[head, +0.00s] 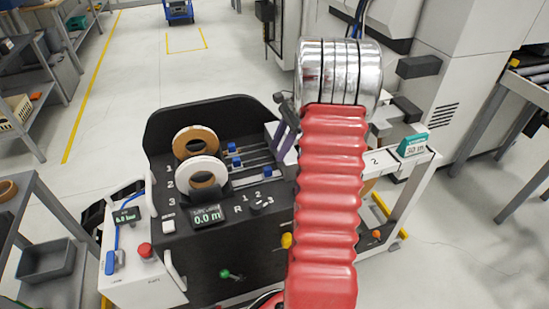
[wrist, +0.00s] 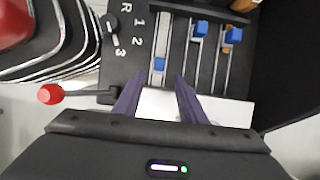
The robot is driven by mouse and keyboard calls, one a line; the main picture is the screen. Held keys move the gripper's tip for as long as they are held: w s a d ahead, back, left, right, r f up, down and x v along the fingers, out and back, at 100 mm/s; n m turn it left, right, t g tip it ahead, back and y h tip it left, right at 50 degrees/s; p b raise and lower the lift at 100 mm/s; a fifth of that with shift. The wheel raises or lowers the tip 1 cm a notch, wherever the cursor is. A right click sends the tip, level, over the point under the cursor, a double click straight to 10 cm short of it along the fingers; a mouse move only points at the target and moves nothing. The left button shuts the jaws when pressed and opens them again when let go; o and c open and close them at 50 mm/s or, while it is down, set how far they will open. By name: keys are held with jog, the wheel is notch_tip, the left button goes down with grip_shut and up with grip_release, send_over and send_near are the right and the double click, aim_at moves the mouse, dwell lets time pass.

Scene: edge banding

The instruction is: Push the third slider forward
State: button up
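The third slider is the blue block (wrist: 160,64) on the rail nearest the selector dial in the wrist view. In the head view it (head: 267,171) sits farther right than the other two blue sliders. The second slider (wrist: 200,28) and first slider (wrist: 233,36) stand higher up their rails in the wrist view. My gripper (wrist: 160,83) is open, with two dark purple fingers and nothing between them. Its fingertips are just short of the third slider. Contact cannot be told. In the head view my gripper (head: 279,143) is partly hidden by my red arm.
The black machine panel carries tape rolls (head: 196,141), a selector dial (wrist: 111,27) and a 0.0 m display (head: 208,216). A red knob on a lever (wrist: 50,94) is left of my gripper. A white plate (wrist: 215,108) lies beneath the fingers. Open floor lies beyond the machine.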

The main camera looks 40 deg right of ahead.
jog(key=v, duration=0.5)
jog(key=shift+d+r, duration=0.15)
jog(key=shift+r, duration=0.2)
dwell(0.3)
jog(key=shift+d+f+n, duration=0.1)
jog(key=shift+d+n, duration=0.15)
jog(key=shift+n, duration=0.25)
jog(key=f, duration=0.1)
jog(key=s+n, duration=0.1)
jog(key=s+f+n, duration=0.1)
jog(key=shift+a+f+h, duration=0.3)
jog(key=shift+f, duration=0.05)
jog(key=s+a+r+n+t+h, duration=0.1)
jog(key=s+a+r+n, duration=0.3)
jog(key=a, duration=0.8)
jog(key=s+a+r+n+t+h, duration=0.1)
jog(key=s+a+r+n, duration=0.3)
jog(key=a+n, duration=0.5)
jog(key=s+a+r+n+t+h, duration=0.1)
jog(key=s+a+r+n, duration=0.3)
jog(key=a, duration=1.3)
jog(key=n, duration=0.3)
jog(key=shift+s+a+r+t, duration=0.25)
jog(key=shift+s+r+t, duration=0.05)
jog(key=shift+s+r, duration=0.1)
